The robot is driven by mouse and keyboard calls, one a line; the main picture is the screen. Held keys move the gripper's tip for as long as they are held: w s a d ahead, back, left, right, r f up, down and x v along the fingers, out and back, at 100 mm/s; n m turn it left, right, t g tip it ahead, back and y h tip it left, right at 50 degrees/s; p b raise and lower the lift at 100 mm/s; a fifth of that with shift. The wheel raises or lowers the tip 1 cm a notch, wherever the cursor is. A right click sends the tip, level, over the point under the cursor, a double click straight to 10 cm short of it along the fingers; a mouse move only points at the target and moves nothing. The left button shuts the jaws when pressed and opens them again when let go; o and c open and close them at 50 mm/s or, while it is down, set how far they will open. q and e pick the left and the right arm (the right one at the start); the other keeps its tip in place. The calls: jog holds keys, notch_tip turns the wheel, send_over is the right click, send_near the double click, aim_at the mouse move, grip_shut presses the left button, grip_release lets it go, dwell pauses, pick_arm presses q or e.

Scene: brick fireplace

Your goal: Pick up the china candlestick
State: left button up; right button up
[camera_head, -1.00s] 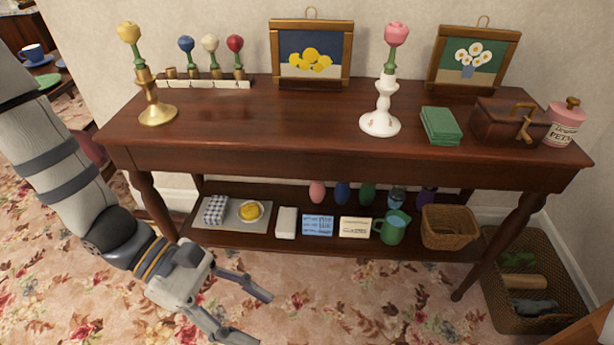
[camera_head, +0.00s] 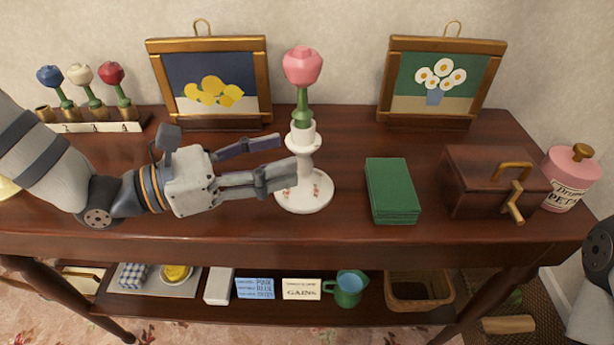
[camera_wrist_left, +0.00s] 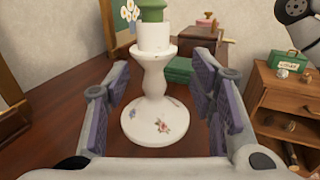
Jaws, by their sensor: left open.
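The white china candlestick (camera_head: 304,190) stands upright on the dark wooden table, with a pink flower on a green stem (camera_head: 302,78) set in its top. It also shows in the left wrist view (camera_wrist_left: 155,118), with small painted flowers on its round base. My left gripper (camera_head: 288,160) is open, level with the candlestick, and comes from the left. In the left wrist view its two fingers (camera_wrist_left: 163,105) are to either side of the candlestick's stem, with a gap on both sides. The lower finger hides part of the stem in the head view. My right gripper is not in view.
Green books (camera_head: 392,191) lie right of the candlestick, then a wooden box (camera_head: 480,185) and a pink jar (camera_head: 570,180). Framed pictures of lemons (camera_head: 208,82) and daisies (camera_head: 441,78) stand behind. A rack of flowers (camera_head: 100,127) stands at the left. The lower shelf (camera_head: 210,308) holds small items.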

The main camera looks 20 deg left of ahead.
aim_at(294, 143)
pick_arm(q)
jog(key=x, duration=0.5)
jog(key=shift+w+a+r, duration=0.1)
jog(key=shift+w+r, duration=0.25)
grip_shut()
jog(key=shift+r, duration=0.1)
jog(key=shift+r, duration=0.1)
